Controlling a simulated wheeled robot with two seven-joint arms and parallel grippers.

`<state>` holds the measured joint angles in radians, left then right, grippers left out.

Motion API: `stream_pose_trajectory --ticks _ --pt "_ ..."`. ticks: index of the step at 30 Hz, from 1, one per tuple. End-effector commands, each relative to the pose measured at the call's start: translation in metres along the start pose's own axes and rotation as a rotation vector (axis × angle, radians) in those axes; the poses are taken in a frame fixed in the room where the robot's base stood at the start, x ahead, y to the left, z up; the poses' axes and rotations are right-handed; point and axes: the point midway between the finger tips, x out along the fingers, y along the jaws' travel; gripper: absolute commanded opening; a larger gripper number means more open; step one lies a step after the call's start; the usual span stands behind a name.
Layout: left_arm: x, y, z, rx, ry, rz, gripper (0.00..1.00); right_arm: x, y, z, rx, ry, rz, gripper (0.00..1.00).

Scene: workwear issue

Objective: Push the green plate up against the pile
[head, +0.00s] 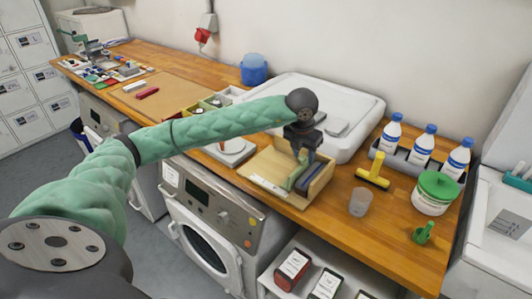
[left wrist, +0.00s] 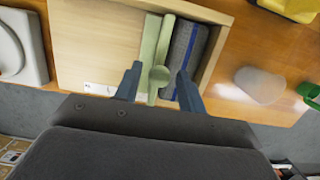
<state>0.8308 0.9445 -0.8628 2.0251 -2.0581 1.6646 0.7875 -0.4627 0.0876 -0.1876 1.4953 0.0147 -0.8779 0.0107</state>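The green plate (head: 296,173) stands upright in a light wooden tray (head: 263,165) on the counter. In the left wrist view the plate (left wrist: 151,38) has a round knob facing me. The pile (left wrist: 186,48), grey-blue and folded, stands just right of the plate, near the tray's right wall; I cannot tell whether they touch all along. My left gripper (left wrist: 160,82) is over the tray's near side, its fingers spread apart. The knob shows between the fingers, with clear space on both sides. The right finger overlaps the pile in view. My right gripper is not in view.
Right of the tray are a yellow-handled tool (head: 373,178), a clear cup (head: 360,202) and a green-lidded tub (head: 436,192). White bottles (head: 423,146) stand behind. The tray floor left of the plate is bare.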

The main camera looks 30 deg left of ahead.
Motion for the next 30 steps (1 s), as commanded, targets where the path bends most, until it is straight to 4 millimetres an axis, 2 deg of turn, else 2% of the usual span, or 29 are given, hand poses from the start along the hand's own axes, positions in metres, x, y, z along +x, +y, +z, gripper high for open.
stream_pose_trajectory --ticks 19,30 --pt "-0.052 0.000 0.011 0.000 0.000 0.001 0.40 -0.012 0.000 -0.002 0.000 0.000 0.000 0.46" --pt "-0.057 0.000 0.011 0.000 0.000 0.001 0.40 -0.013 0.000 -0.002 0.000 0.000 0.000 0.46"
